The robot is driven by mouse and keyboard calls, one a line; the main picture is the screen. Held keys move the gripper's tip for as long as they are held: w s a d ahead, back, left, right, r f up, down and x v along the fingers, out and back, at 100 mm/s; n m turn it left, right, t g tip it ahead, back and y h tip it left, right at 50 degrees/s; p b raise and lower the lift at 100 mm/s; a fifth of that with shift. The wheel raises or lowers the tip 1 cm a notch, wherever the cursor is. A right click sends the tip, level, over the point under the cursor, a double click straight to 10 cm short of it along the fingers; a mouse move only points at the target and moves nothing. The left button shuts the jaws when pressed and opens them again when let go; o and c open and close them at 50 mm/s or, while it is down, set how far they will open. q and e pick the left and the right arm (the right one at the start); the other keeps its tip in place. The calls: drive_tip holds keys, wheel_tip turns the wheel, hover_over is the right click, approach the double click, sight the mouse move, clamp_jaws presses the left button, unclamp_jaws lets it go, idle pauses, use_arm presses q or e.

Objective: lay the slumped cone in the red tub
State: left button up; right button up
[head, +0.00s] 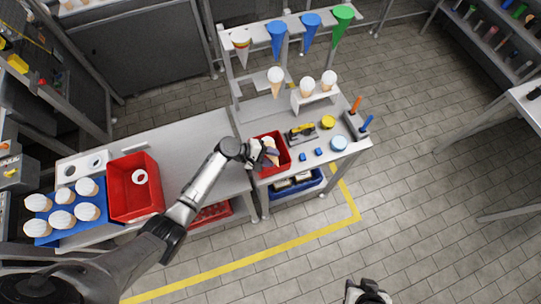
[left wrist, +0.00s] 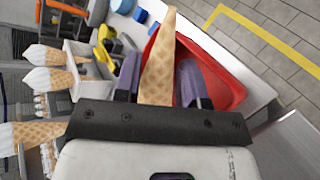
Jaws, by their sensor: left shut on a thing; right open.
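A waffle cone (left wrist: 158,70) sits between the purple fingers of my left gripper (left wrist: 160,84) in the left wrist view, tip pointing away. My left gripper (head: 265,152) is shut on it above the small red tub (head: 286,162) in the head view. The red tub (left wrist: 232,92) also shows behind the cone in the left wrist view. The cone's top is hidden by the gripper, so I cannot tell whether it is slumped. I cannot tell whether the cone touches the tub. My right gripper (head: 368,292) is open and empty at the bottom edge, over the floor.
A larger red bin (head: 120,173) holding a white ring stands left, beside a blue tray (head: 42,238) of several white-topped cones. Right of the tub are a yellow-and-black tool (head: 302,133), blue blocks and a yellow lid. A rack (head: 262,80) with cones stands behind.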

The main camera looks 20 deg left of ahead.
use_arm(q)
drive_tip(key=o, duration=0.8)
drive_tip(key=shift+f, duration=0.1)
drive_tip(key=shift+c, duration=0.4)
drive_tip(key=o, duration=0.3)
drive_tip(key=shift+f, duration=0.1)
drive_tip(key=shift+a+f, duration=0.1)
drive_tip(key=shift+f, duration=0.05)
drive_tip(key=shift+c, duration=0.5)
drive_tip(key=shift+s, duration=0.1)
